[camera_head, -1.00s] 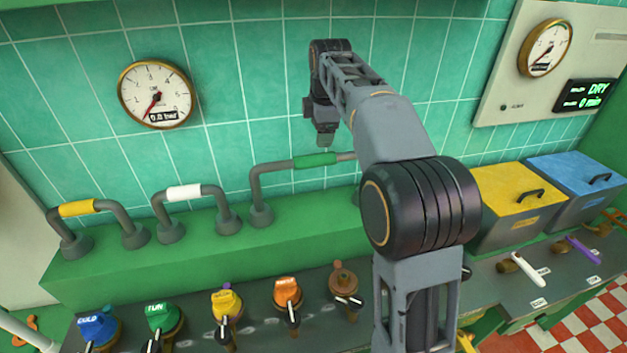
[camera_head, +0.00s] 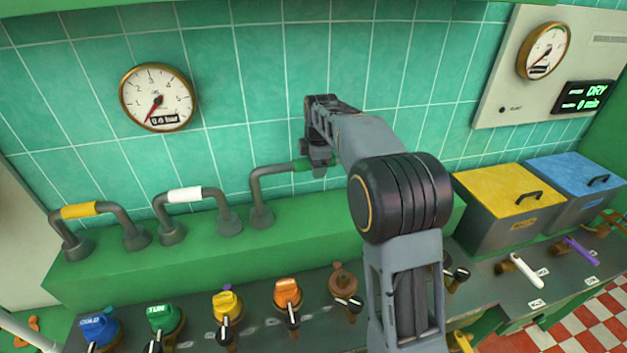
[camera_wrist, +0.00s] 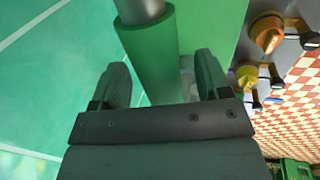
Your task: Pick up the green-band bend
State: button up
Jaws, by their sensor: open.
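The green-band bend (camera_head: 262,185) is a dark grey bent pipe with a green sleeve, standing on the green ledge against the tiled wall. My gripper (camera_head: 318,168) is at its green band, and my arm hides the bend's right part. In the wrist view the green band (camera_wrist: 150,60) runs between my two open fingers (camera_wrist: 165,88), with grey pipe above it. The left finger looks close to the band and there is a gap to the right finger. I cannot tell whether either finger touches it.
A white-band bend (camera_head: 184,195) and a yellow-band bend (camera_head: 78,211) stand to the left on the green ledge (camera_head: 150,265). Several coloured valves, such as the orange one (camera_head: 288,292), line the counter in front. A yellow-lidded bin (camera_head: 500,195) and a blue-lidded bin (camera_head: 570,172) stand right.

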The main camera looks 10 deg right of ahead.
jog(key=shift+x, duration=1.2)
jog(key=c, duration=0.9)
jog(key=shift+w+r, duration=0.1)
jog(key=shift+r, duration=0.6)
jog(key=shift+c, duration=0.3)
notch_tip(320, 180, up, 9)
jog(key=shift+f, duration=0.1)
jog(key=shift+d, duration=0.1)
